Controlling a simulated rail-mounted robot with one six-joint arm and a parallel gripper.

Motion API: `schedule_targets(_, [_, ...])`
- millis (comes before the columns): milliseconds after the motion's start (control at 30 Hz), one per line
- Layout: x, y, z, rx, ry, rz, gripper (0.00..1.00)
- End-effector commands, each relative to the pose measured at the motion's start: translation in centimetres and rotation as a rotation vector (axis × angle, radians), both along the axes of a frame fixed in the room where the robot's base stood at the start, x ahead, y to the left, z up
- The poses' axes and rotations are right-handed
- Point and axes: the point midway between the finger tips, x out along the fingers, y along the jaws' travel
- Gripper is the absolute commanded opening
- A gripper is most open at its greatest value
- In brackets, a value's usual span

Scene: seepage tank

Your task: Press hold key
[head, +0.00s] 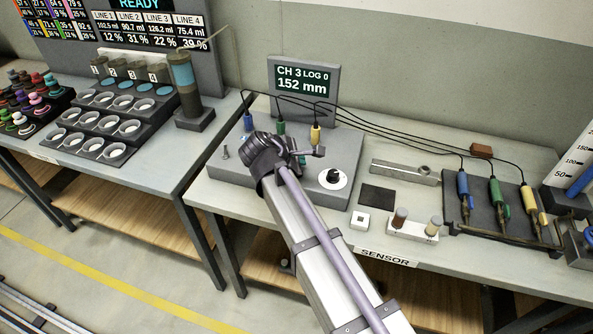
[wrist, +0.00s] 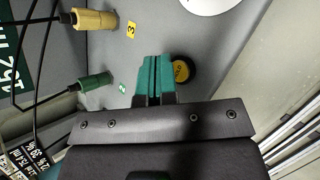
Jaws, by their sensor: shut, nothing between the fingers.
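The hold key is a round yellow button with a dark rim (wrist: 182,72) on the grey meter box (head: 225,164). In the wrist view it sits just right of my fingertips, and part of its left side is hidden. My gripper (wrist: 155,62) has teal fingers, shut together with nothing between them. I cannot tell whether they touch the box or how high above it they are. In the head view my gripper (head: 268,152) is over the box and hides the key.
Green (wrist: 95,82) and yellow (wrist: 95,19) plugs with black cables stand beside my fingers. A white dial (head: 333,178) is on the box's right. Behind, a display (head: 303,80) reads CH 3, LOG 0, 152 mm. A probe rack (head: 490,215) stands at right.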

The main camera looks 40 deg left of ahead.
Motion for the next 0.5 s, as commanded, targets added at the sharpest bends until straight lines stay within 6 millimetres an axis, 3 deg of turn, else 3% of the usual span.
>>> schedule_targets(200, [0.0, 0.0, -0.93, 0.0, 0.0, 0.0, 0.0])
schedule_targets(500, [0.0, 0.0, -0.82, 0.0, 0.0, 0.0, 0.0])
